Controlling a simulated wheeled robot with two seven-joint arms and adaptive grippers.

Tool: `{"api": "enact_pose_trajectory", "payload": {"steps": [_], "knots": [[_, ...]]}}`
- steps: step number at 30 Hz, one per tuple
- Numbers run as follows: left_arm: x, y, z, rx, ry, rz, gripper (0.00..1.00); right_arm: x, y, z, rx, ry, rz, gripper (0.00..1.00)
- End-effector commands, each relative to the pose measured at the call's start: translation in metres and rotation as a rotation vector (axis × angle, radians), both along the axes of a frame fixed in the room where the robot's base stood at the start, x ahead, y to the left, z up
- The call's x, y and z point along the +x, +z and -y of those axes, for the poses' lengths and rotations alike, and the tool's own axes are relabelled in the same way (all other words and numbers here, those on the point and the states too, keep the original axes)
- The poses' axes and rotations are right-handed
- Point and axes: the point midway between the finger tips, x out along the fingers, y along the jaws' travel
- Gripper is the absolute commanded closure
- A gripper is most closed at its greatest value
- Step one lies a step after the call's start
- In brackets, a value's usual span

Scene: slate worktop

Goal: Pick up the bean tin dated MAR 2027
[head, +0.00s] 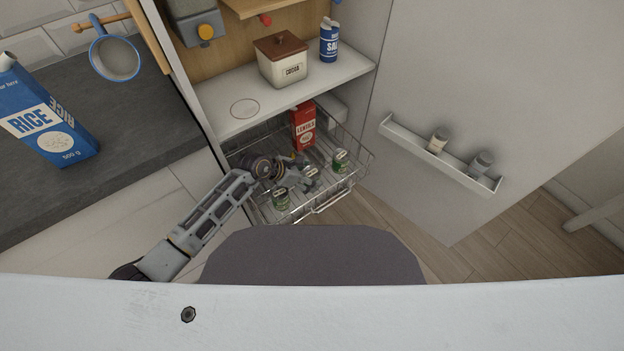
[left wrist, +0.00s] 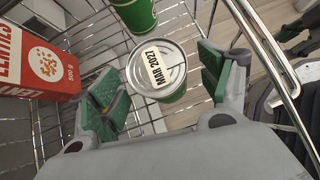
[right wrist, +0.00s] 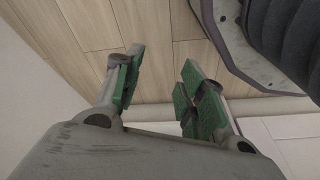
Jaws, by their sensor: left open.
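The bean tin dated MAR 2027 (left wrist: 157,70) is green with a pale lid and stands in the wire basket. Its date label reads clearly in the left wrist view. My left gripper (left wrist: 158,84) is open, with one finger on each side of this tin and a gap visible at both sides. In the head view my left gripper (head: 298,174) is down in the basket and partly covers the tin (head: 311,177). My right gripper (right wrist: 160,88) is open and empty above the floor.
A red lentils box (head: 304,127) stands at the basket's back, left of my left gripper in the left wrist view. The pull-out wire basket (head: 332,203) has a raised front rail. A shelf (head: 230,122) with a cocoa canister (head: 282,60) overhangs its back.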

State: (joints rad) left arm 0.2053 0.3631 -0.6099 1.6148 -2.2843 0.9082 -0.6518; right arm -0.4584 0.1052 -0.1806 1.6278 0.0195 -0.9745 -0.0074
Motion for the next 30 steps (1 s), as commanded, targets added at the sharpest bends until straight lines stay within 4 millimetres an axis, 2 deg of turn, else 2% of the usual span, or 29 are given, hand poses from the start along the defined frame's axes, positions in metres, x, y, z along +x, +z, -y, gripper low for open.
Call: {"api": "enact_pose_trajectory", "payload": {"steps": [9,15,25,30], "knots": [[0.008,-0.016,0.014,0.0,0.0,0.0,0.22,0.0,0.016,-0.006,0.008,0.002,-0.011,0.6],[0.008,-0.017,0.015,0.0,0.0,0.0,0.22,-0.006,0.017,-0.007,0.009,0.002,-0.021,0.6],[0.008,-0.016,0.015,0.0,-0.001,0.001,0.22,-0.002,0.017,-0.007,0.008,0.002,-0.015,0.6],[0.008,-0.016,0.015,0.0,-0.001,0.001,0.44,-0.002,0.016,-0.006,0.007,0.002,-0.017,0.6]]}}
